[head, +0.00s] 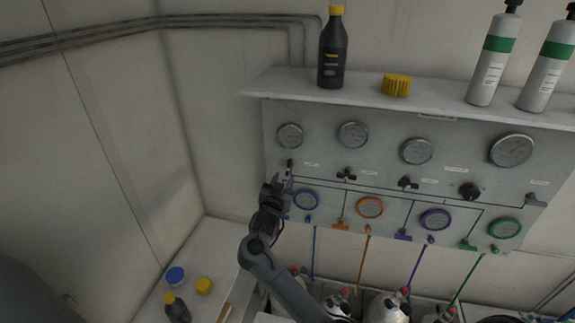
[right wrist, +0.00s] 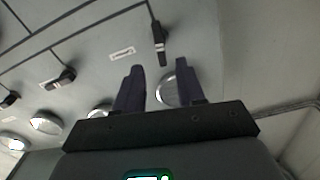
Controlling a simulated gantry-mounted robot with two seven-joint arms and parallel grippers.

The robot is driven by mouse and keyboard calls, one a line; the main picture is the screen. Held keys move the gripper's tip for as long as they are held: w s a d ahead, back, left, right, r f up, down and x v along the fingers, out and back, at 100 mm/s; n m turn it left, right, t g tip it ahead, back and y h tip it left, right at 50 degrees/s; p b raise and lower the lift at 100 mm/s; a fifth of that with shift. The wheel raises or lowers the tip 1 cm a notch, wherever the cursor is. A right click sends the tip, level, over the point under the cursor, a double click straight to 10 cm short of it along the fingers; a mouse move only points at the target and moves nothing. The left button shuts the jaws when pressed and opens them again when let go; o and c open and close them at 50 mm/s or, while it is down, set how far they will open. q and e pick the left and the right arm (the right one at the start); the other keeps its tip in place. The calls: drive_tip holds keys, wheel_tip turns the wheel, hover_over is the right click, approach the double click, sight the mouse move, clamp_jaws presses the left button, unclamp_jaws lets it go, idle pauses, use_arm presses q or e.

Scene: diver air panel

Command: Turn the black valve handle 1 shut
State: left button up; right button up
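The panel (head: 325,150) carries a row of small black valve handles below its upper gauges. The leftmost black valve handle (head: 289,164), which I take as handle 1, points up and down; it also shows in the right wrist view (right wrist: 160,44), in line with its pipe. My right gripper (head: 281,184) is just below this handle in the head view. In the right wrist view its two dark fingers (right wrist: 160,88) stand apart with nothing between them held. The handle lies beyond the fingertips and seems not touched. My left gripper is not in view.
Two more black handles (head: 346,175) (head: 407,183) lie sideways to the right, then a round black knob (head: 469,191). Coloured-ring gauges (head: 370,208) sit below. Cylinders (head: 387,307) stand underneath.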

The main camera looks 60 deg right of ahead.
sight(288, 168)
drive_tip(key=p+x, duration=0.1)
drive_tip(key=x, duration=0.5)
drive_tip(key=shift+w+d+r+p, duration=0.1)
drive_tip(key=shift+w+d+p, duration=0.05)
drive_tip(key=shift+d+p, duration=0.2)
drive_tip(key=shift+x, duration=0.85)
drive_tip(key=shift+c, duration=0.3)
clamp_jaws()
